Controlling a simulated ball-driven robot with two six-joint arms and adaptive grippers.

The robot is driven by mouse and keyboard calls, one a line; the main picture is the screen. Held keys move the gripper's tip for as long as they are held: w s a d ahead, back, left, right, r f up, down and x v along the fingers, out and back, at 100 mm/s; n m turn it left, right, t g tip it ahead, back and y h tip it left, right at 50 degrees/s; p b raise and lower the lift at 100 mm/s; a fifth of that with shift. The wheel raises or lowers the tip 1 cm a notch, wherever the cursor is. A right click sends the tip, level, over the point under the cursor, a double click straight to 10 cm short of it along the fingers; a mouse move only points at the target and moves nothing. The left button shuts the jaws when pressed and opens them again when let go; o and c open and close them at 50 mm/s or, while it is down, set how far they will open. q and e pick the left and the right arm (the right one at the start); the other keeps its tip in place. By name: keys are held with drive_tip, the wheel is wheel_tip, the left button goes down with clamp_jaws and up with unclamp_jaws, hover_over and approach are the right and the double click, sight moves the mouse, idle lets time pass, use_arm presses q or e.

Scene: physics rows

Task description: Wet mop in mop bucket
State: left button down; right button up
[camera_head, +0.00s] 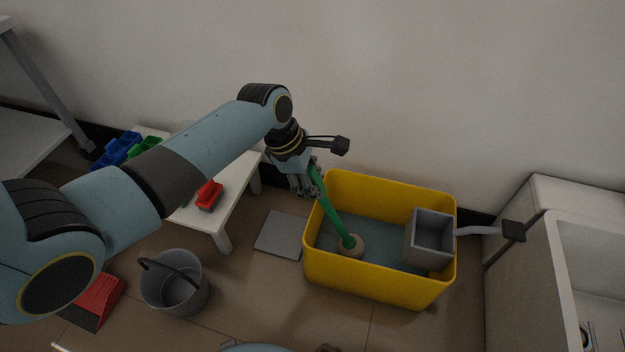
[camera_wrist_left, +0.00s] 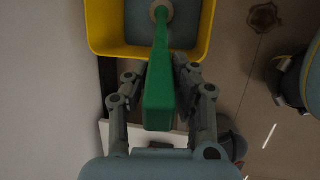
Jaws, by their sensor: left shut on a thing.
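The yellow mop bucket (camera_head: 380,287) stands on the floor right of centre, with blue-grey water inside and a grey wringer box (camera_head: 430,240) at its right end. The mop (camera_head: 331,211) has a green handle and a pale round head, which is inside the bucket at the water, near its left part. The handle leans up and left over the rim. My left gripper (camera_head: 311,184) is shut on the upper handle; the handle (camera_wrist_left: 160,90) also shows between the fingers in the left wrist view. My right gripper is not in view.
A grey lever (camera_head: 478,230) sticks out right of the wringer towards a white cabinet (camera_head: 547,200). A grey pail (camera_head: 175,283), a red dustpan (camera_head: 98,298) and a white bench (camera_head: 228,205) with a red brush (camera_head: 209,195) are left. A grey slab (camera_head: 279,235) lies beside the bucket.

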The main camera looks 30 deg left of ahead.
sight(313, 166)
use_arm(q)
drive_tip(key=shift+p, duration=0.35)
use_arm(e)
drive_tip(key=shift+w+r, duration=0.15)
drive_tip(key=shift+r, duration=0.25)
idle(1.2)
use_arm(q)
drive_tip(key=shift+f, duration=0.1)
drive_tip(key=shift+r+p, duration=1.4)
drive_tip(key=shift+p, duration=0.1)
drive_tip(key=shift+w+r+p, duration=0.1)
drive_tip(key=shift+r+p, duration=0.25)
drive_tip(key=shift+p, duration=0.05)
drive_tip(key=shift+r+p, duration=0.5)
drive_tip(key=shift+p, duration=0.1)
drive_tip(key=shift+r+p, duration=0.75)
drive_tip(key=shift+p, duration=0.1)
drive_tip(key=shift+r+p, duration=0.6)
drive_tip(key=shift+p, duration=0.15)
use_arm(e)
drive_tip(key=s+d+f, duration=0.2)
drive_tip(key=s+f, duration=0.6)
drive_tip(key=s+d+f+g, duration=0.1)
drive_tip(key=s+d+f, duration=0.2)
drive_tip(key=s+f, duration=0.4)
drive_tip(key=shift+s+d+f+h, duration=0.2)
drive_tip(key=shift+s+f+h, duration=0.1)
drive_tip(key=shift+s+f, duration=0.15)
